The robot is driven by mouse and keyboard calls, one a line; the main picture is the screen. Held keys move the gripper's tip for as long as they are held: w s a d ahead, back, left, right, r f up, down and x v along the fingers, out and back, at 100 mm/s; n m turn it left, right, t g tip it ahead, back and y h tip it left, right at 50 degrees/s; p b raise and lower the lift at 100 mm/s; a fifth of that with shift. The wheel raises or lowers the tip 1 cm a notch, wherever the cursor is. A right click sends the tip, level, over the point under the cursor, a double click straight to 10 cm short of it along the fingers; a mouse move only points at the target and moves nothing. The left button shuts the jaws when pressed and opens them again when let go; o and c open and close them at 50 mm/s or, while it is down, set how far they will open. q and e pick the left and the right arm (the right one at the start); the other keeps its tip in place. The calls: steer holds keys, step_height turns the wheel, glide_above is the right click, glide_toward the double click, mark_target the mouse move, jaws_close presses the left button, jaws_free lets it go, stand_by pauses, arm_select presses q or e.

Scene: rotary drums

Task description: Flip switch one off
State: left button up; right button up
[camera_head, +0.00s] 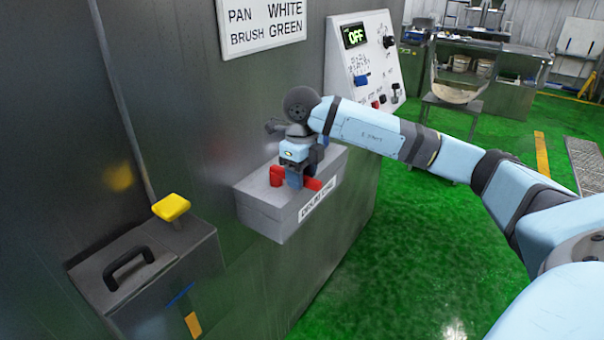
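A grey box (262,212) with a partly hidden label reading "DRUM" and more sticks out from the metal wall. On its top is a red switch (277,175), with another red part (313,184) showing to the right. My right gripper (296,179) is pointing down over the box top, right at the red parts, and hides the middle of them. My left gripper is not in view.
A slanted control panel (369,62) with a display reading "OFF" stands behind my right arm. A grey box with a black handle (129,267) and a yellow knob (171,207) is at lower left. Green floor (400,260) is open to the right.

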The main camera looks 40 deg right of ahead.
step_height(320, 180, up, 14)
stand_by(0.6)
steer(key=shift+s+f, duration=0.1)
steer(key=shift+f, duration=0.05)
stand_by(0.4)
